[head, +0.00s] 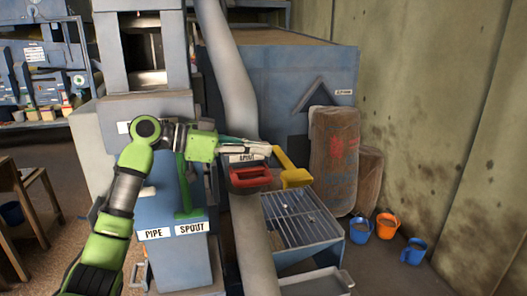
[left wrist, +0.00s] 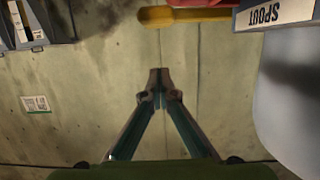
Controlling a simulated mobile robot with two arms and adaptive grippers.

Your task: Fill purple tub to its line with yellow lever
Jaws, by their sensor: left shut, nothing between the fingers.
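The yellow lever (head: 291,172) sticks out beside the spout box, right of a red lever (head: 250,177). In the left wrist view the yellow lever (left wrist: 185,15) lies across the top, apart from my fingertips. My left gripper (head: 268,149) is shut and empty, just above and left of the yellow lever in the head view; its closed fingertips show in the left wrist view (left wrist: 158,76). I see no purple tub in either view. My right gripper is not in view.
A grated hopper (head: 300,219) stands below the levers, with a grey tray (head: 318,284) in front. Blue (head: 360,230) and orange (head: 387,225) buckets and a blue cup (head: 414,251) stand on the floor at right. Sacks (head: 334,155) lean behind. A green lever (head: 187,190) is at left.

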